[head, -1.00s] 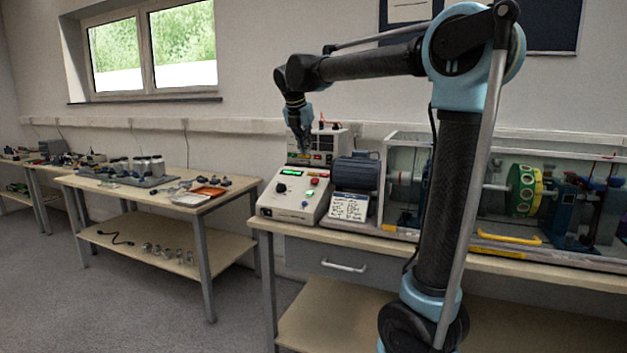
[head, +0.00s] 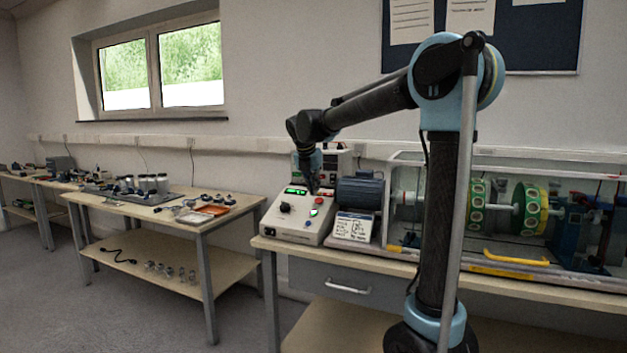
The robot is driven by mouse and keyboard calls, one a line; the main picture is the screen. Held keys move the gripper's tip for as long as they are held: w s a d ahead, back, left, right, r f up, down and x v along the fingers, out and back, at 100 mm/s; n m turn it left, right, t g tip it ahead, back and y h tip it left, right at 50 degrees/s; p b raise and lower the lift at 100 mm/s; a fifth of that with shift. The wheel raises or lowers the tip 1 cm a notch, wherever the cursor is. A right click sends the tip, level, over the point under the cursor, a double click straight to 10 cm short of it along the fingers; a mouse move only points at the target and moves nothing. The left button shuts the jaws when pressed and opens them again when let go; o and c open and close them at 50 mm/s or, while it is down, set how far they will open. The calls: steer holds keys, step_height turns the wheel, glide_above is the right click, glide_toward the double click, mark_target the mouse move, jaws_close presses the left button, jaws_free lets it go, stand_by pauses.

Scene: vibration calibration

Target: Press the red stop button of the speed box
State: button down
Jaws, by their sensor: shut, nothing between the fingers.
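The speed box (head: 288,229) is a pale console with a sloped panel, on the near bench left of a motor. Its panel has a lit green display (head: 295,191), a black knob (head: 285,207), the red stop button (head: 318,199) and a bright green button (head: 314,212) below it. My gripper (head: 313,191) is shut and empty, pointing down over the upper right of the panel. Its tip appears very close to the red button, just above it in the picture. I cannot tell whether they touch. The red button is visible in part.
Another instrument (head: 337,161) stands behind the box. A side table (head: 180,222) is at left.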

mark_target(318, 202)
steer(key=shift+x, duration=2.35)
steer(key=shift+w+f, duration=0.2)
steer(key=shift+f, duration=0.1)
steer(key=shift+d+f, duration=0.1)
steer(key=shift+f, duration=0.15)
steer(key=shift+w+f, duration=0.15)
steer(key=shift+f, duration=0.05)
steer(key=shift+r, duration=0.4)
steer(key=v, duration=1.3)
steer(key=shift+s, duration=0.35)
steer(key=shift+d, duration=0.1)
